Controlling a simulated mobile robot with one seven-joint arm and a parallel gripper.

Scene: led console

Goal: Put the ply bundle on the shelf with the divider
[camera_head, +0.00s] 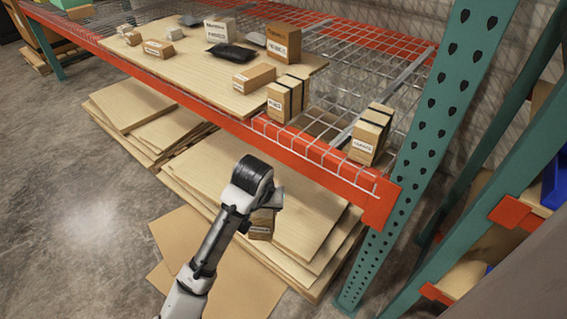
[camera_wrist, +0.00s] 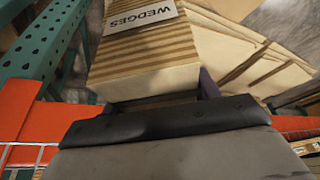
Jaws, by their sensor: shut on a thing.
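My gripper (camera_wrist: 160,100) is shut on a striped, layered wood block, the ply bundle (camera_wrist: 140,62), which bears a white label reading "WEDGES". In the head view the ply bundle (camera_head: 261,226) hangs from my gripper (camera_head: 268,206) in front of and below the shelf's front beam, and my wrist partly hides it. The wire-mesh shelf (camera_head: 330,80) has an orange front beam (camera_head: 325,158). A grey bar (camera_head: 405,72), which may be the divider, runs front to back across the mesh near its right end. The fingertips are mostly hidden.
Strapped boxes stand on the mesh left (camera_head: 279,103) and right (camera_head: 366,142) of an open mesh gap. A wooden board (camera_head: 190,72) with several packages covers the shelf's left part. A green upright (camera_head: 440,110) bounds the right. Plywood stacks (camera_head: 290,225) lie below.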

